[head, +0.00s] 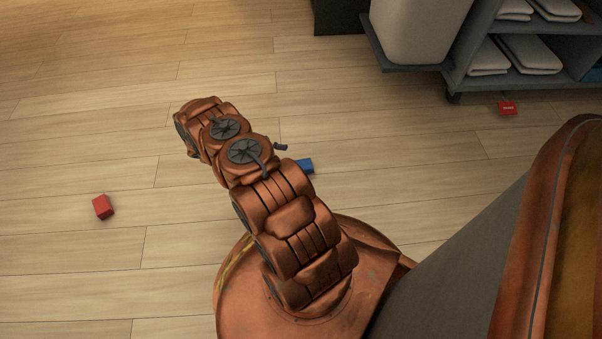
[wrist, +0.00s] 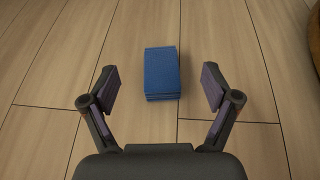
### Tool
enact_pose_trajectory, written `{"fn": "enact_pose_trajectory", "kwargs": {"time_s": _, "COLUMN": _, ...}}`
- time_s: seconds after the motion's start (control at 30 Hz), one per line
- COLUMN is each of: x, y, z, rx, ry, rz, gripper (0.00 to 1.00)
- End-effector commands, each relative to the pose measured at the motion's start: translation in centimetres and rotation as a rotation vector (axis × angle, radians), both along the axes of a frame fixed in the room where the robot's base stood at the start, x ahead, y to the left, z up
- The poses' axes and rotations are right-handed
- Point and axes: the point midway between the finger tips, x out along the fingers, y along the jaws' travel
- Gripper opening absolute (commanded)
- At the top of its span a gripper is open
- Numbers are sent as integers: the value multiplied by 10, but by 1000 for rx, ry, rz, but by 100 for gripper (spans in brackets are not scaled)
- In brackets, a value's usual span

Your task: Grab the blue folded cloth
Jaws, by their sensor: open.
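The blue folded cloth (wrist: 162,72) lies on the wooden floor, a small rectangular stack with layered edges. In the wrist view it is ahead of my gripper (wrist: 161,88), roughly centred between the two fingers. The fingers are wide apart and nothing is between their pads that touches them. In the head view the cloth (head: 305,166) shows only in part, beside my arm, which hides the rest. The gripper's fingers are mostly hidden behind my arm in that view.
A red block (head: 103,207) lies on the floor at the left. A small red box (head: 507,108) lies near a grey cart (head: 520,80) with folded white towels (head: 489,58) at the upper right. The floor around the cloth is clear.

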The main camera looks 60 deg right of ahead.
Motion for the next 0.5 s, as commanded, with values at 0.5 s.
{"fn": "enact_pose_trajectory", "kwargs": {"time_s": 0.5, "x": -27, "y": -22, "z": -50, "rx": 5, "ry": 34, "rz": 22, "gripper": 88}}
